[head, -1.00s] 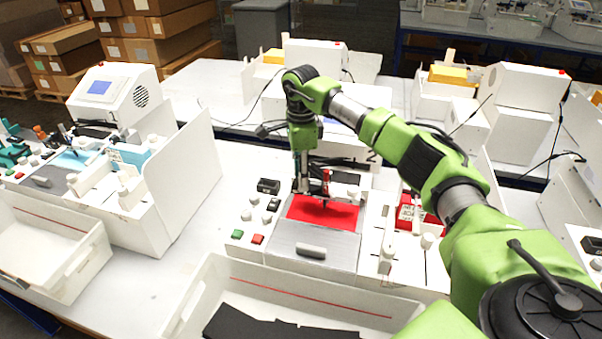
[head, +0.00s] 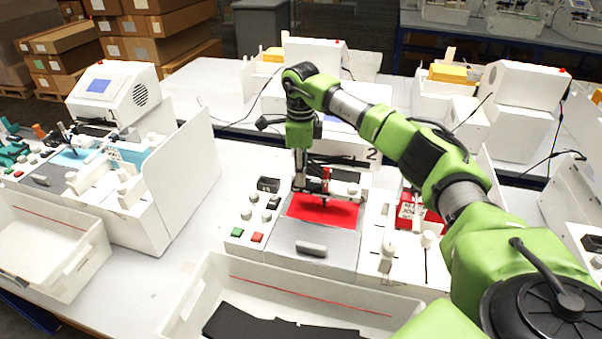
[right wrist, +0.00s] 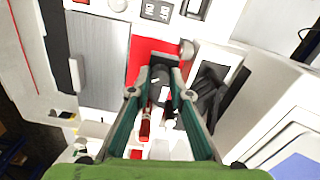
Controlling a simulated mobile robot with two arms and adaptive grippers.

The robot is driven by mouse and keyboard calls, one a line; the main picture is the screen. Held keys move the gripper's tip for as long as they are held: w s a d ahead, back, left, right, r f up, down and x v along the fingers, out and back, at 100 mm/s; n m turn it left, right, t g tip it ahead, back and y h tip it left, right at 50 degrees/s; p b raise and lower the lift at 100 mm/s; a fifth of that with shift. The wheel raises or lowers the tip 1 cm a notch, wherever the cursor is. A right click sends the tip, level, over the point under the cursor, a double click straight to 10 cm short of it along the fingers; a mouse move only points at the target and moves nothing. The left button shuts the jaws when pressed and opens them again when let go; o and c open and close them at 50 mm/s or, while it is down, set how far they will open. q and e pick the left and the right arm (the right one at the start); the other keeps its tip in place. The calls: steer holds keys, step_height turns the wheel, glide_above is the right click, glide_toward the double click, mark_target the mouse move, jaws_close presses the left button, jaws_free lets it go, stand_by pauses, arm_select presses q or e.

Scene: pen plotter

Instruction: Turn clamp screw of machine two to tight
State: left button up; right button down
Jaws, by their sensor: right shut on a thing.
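Machine two, marked with a "2", stands in the middle of the head view with a red sheet (head: 318,209) on its bed (head: 285,240). A red pen (head: 326,178) stands upright in its carriage over the sheet; it also shows in the right wrist view (right wrist: 145,127). My right gripper (head: 300,184) reaches down from above beside the pen. In the right wrist view its fingers (right wrist: 160,94) are on either side of a dark part at the pen carriage, apparently the clamp screw (right wrist: 161,74). The fingers partly hide the screw, and its setting cannot be read. My left gripper is not visible.
A white tray (head: 215,283) with black pieces lies in front of machine two. A white side panel (head: 185,185) rises to its left beside another plotter. Green and red buttons (head: 247,234) and several knobs sit left of the bed.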

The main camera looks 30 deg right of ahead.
steer(key=m, duration=0.3)
steer(key=shift+m, duration=0.4)
steer(key=m, duration=0.4)
steer(key=shift+m, duration=0.3)
steer(key=m, duration=0.4)
steer(key=shift+a, duration=0.1)
steer(key=shift+r+m, duration=0.1)
steer(key=shift+m, duration=2)
steer(key=c, duration=1.8)
jaws_free()
steer(key=shift+c, duration=0.2)
step_height(320, 180, up, 12)
